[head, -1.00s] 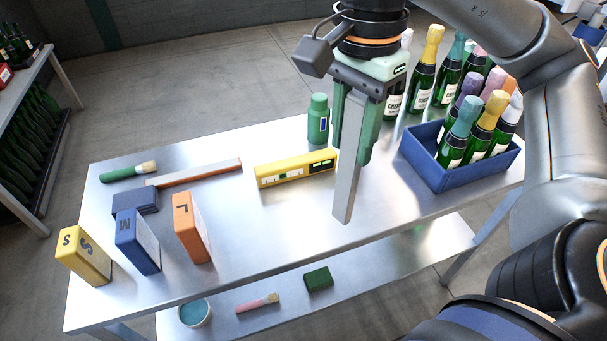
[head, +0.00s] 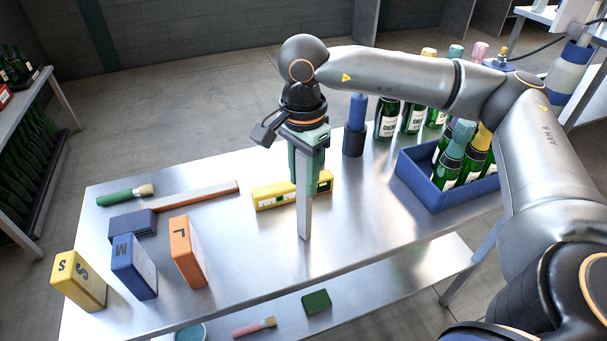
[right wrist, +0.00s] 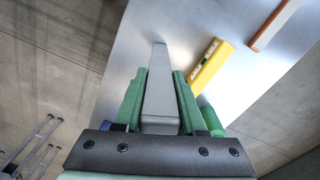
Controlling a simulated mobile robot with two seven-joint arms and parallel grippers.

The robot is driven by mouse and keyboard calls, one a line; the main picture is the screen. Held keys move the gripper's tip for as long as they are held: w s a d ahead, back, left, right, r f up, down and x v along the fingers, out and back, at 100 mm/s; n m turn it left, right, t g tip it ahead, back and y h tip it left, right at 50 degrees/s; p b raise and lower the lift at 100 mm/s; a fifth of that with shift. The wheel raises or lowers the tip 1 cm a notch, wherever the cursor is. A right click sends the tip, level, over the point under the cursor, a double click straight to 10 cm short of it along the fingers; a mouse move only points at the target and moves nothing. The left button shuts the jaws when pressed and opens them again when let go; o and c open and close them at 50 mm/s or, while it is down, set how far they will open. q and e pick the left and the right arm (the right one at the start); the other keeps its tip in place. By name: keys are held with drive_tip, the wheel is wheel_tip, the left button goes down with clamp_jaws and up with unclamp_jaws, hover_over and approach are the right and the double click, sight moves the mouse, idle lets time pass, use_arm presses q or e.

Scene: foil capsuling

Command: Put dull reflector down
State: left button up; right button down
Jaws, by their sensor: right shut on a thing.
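My right gripper (head: 306,180) is shut on a long flat grey bar, which I take for the dull reflector (head: 304,215). The bar hangs upright below the green fingers, over the middle of the metal table (head: 350,235). Its lower end is close to the tabletop; I cannot tell if it touches. In the right wrist view the grey bar (right wrist: 159,85) runs straight out between the two fingers (right wrist: 158,100). My left gripper is out of view.
A yellow level (head: 270,196) lies just behind the bar. Orange (head: 187,252), blue (head: 133,267) and yellow (head: 77,281) blocks stand at left. An orange-edged strip (head: 205,195) lies behind them. A blue crate of bottles (head: 440,195) stands right. The table's front middle is clear.

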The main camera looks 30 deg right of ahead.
drive_tip(key=shift+f, duration=0.1)
drive_tip(key=shift+f, duration=0.15)
drive_tip(key=c, duration=0.5)
unclamp_jaws()
wheel_tip(320, 180, up, 12)
drive_tip(key=shift+r+p, duration=0.25)
drive_tip(key=shift+p, duration=0.05)
